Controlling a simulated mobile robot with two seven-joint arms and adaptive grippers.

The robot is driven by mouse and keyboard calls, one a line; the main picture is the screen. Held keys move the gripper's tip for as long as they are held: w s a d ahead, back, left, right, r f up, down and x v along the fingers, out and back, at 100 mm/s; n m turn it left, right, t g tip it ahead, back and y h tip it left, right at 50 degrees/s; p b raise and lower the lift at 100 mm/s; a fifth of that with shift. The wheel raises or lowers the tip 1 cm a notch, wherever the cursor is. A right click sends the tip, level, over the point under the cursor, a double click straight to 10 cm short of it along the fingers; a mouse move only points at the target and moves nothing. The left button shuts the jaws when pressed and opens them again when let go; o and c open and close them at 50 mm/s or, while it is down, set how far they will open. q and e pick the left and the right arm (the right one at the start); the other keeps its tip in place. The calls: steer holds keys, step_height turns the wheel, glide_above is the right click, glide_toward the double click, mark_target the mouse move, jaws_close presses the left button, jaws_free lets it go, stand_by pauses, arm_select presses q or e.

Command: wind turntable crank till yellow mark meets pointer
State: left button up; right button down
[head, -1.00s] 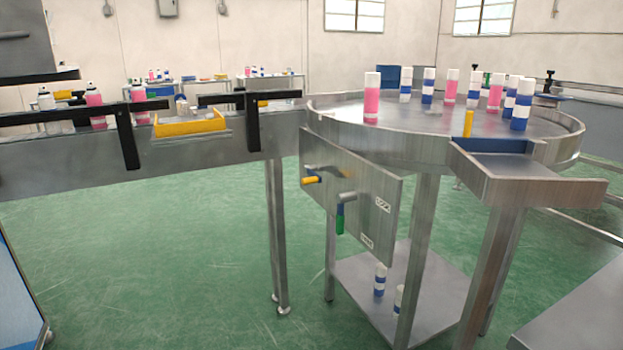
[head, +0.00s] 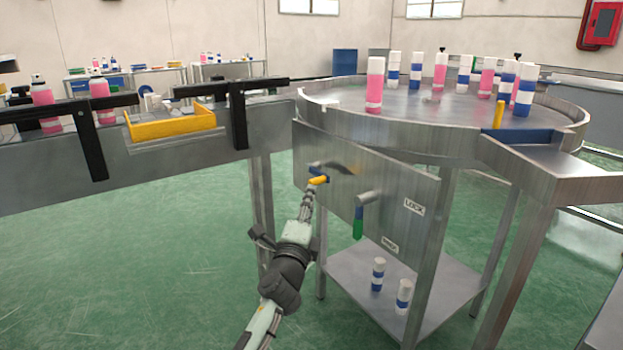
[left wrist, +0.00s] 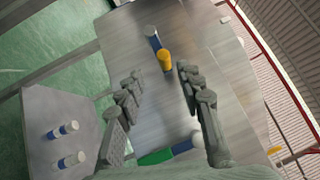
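The crank has a blue arm and a yellow handle (head: 319,181) on the steel front panel below the turntable (head: 400,112). The handle also shows in the left wrist view (left wrist: 165,61), ahead of and between my fingertips. My left gripper (head: 310,194) is open and close to the handle; its spread fingers also show in the left wrist view (left wrist: 157,76). I cannot see it touching the handle. A yellow upright piece (head: 499,114) stands at the turntable's right front, by a blue strip (head: 530,136); I cannot tell whether it is the mark or pointer. My right gripper is out of view.
A lever with a green handle (head: 358,223) hangs right of the crank, near a LOCK label (head: 414,206). Several pink and blue-white cans stand on the turntable. A conveyor (head: 190,163) with a yellow tray (head: 172,128) is at left. Two cans stand on the lower shelf (head: 350,272).

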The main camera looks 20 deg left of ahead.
mark_target(316, 184)
arm_select(q)
steer(key=x, duration=0.8)
steer(key=shift+d+r, duration=0.2)
steer(key=shift+r, duration=0.05)
jaws_close()
steer(key=shift+w+r, duration=0.1)
steer(key=shift+r, duration=0.05)
